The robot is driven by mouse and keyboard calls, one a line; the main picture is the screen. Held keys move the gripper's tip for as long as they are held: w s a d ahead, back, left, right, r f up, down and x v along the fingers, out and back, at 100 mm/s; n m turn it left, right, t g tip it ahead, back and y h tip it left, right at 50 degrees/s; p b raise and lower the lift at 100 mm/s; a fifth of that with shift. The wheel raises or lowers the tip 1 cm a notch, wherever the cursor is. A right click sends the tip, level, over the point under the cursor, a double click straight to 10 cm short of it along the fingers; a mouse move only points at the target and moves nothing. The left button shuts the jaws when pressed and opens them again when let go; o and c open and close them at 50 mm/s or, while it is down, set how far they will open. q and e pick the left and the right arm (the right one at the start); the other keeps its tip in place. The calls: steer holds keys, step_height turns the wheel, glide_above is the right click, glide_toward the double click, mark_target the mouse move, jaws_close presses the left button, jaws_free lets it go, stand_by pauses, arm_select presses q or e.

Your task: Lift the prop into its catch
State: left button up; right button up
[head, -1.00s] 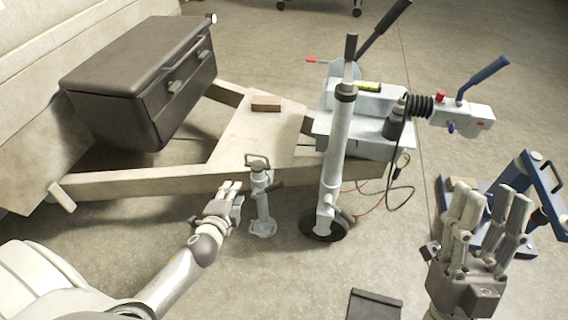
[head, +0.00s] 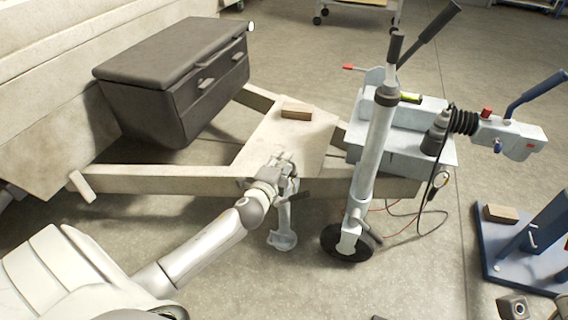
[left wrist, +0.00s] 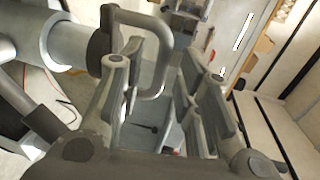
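The prop (head: 283,218) is a short pale post with a flat foot on the floor, upright beside the trailer's frame rail (head: 165,180). My left gripper (head: 285,168) is at its top and hides that part in the head view. In the left wrist view, the prop's tube (left wrist: 72,42) and grey loop handle (left wrist: 165,50) show. My left gripper (left wrist: 160,100) has its fingers apart, with the loop at the left fingers and partly in the gap. I cannot tell whether they touch. The catch is not clearly visible. Only a fragment of my right gripper (head: 513,306) shows at bottom right.
The jockey wheel post (head: 373,150) stands close to the right of the prop. Cables hang behind it. A dark toolbox (head: 180,85) sits on the frame, and a wooden block (head: 296,112) lies on the plate. A blue stand (head: 490,255) is at right.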

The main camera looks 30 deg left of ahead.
arm_select(q)
steer(key=shift+x, duration=1)
jaws_close()
